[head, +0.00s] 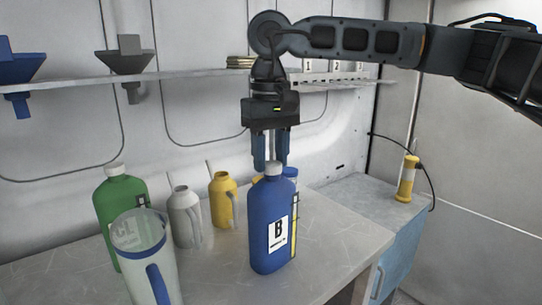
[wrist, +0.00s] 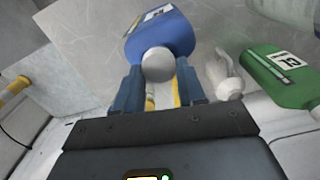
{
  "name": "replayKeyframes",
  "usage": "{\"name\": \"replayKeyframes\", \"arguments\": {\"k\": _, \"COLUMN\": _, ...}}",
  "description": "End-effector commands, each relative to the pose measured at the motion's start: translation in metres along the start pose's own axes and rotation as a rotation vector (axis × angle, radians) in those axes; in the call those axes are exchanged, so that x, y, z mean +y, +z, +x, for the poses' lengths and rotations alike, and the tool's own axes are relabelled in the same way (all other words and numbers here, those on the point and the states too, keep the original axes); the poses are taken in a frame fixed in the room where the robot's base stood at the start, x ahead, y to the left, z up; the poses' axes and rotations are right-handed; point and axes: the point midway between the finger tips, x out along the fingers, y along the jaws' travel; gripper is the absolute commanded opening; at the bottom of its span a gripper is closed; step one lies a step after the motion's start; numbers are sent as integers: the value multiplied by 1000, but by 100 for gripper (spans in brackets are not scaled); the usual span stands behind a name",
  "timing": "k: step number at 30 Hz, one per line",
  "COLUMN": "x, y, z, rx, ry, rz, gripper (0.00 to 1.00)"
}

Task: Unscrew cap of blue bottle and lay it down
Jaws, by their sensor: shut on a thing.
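The blue bottle (head: 270,232), labelled B, stands upright on the workbench. Its white cap (head: 273,169) is on top, at the bottle's neck. My gripper (head: 271,164) points straight down over the bottle and is shut on the cap, with one blue finger on each side. In the wrist view the round white cap (wrist: 158,64) sits between the fingertips, with the blue bottle (wrist: 160,32) beyond it. The neck and any thread are hidden.
A green bottle (head: 118,199), a clear jug (head: 146,250), a grey can (head: 185,216) and a yellow can (head: 222,200) stand left of the blue bottle. Funnels (head: 126,62) hang from the shelf (head: 190,75). A yellow lamp-like object (head: 407,180) stands right. The bench front (head: 225,280) is bare.

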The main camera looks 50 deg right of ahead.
Motion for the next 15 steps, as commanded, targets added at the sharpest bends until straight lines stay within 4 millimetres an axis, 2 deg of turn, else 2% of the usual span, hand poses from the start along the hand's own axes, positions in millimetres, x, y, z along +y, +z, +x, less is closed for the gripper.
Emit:
{"name": "replayKeyframes", "arguments": {"k": 7, "x": 0, "y": 1, "z": 5, "rx": -6, "ry": 0, "rz": -57, "gripper": 12}}
{"name": "replayKeyframes", "arguments": {"k": 15, "x": -2, "y": 2, "z": 6, "rx": -8, "ry": -1, "rz": -372, "gripper": 12}}
